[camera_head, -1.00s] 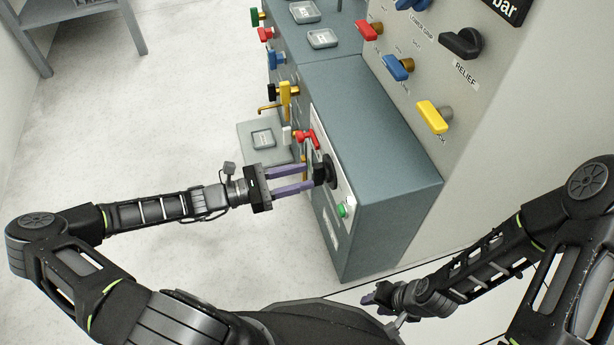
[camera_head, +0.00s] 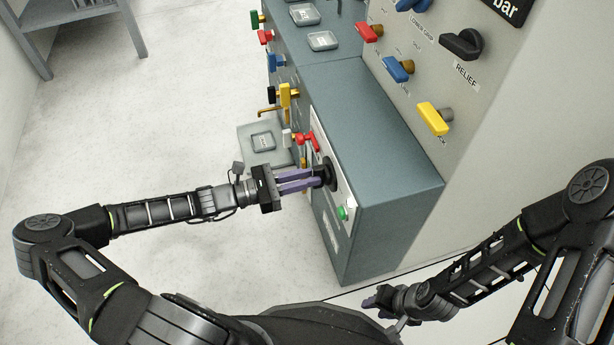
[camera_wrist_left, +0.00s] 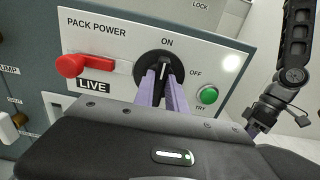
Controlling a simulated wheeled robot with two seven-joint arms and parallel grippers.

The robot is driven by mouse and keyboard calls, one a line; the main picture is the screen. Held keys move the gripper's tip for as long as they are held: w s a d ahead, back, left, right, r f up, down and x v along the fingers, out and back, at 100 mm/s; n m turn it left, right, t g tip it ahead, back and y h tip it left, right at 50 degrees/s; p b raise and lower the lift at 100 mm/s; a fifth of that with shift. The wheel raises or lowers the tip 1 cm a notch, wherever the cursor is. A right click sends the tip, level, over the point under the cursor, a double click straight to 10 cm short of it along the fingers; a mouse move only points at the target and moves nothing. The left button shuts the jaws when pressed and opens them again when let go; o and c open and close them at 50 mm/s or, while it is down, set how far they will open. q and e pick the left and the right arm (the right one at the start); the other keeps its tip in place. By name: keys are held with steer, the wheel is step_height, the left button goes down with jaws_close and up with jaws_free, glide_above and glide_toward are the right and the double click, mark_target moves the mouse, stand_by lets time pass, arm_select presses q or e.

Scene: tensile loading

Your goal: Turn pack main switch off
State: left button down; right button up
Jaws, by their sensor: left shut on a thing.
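The pack main switch, a black rotary knob (camera_wrist_left: 157,72), sits on the white PACK POWER panel (camera_wrist_left: 105,35) between the red handle and the green button. Its bar stands roughly upright, toward the ON label, with OFF to the right. In the head view the knob (camera_head: 329,172) is on the cabinet's side face. My left gripper (camera_head: 317,177) is shut on the knob's bar, with its purple fingers (camera_wrist_left: 163,92) on either side. My right gripper (camera_head: 372,300) is low at the right, away from the panel; its finger gap is too small to judge.
A red handle (camera_wrist_left: 85,66) above a LIVE label and a green TRY button (camera_wrist_left: 208,95) flank the knob. The teal cabinet (camera_head: 395,200) adjoins a grey wall with coloured valve handles. Open floor (camera_head: 120,140) lies to the left.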

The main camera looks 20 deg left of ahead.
steer(key=shift+r, duration=0.2)
stand_by(0.4)
arm_select(q)
steer(key=shift+s+d+f+m+p, duration=0.15)
steer(key=shift+m+p, duration=0.85)
steer(key=shift+m, duration=1.95)
steer(key=shift+s+f+m+p, duration=0.15)
steer(key=shift+m+p, duration=0.9)
steer(key=shift+m, duration=1.95)
steer(key=shift+s+d+f+m+p, duration=0.15)
steer(key=shift+m+p, duration=0.85)
steer(key=shift+m, duration=1.95)
arm_select(e)
step_height(320, 180, up, 6)
steer(key=s+a, duration=0.1)
steer(key=shift+s+a+f, duration=0.2)
steer(key=shift+s+a, duration=0.1)
arm_select(q)
steer(key=c, duration=1.4)
jaws_free()
steer(key=shift+w+a, duration=0.1)
steer(key=shift+o, duration=0.2)
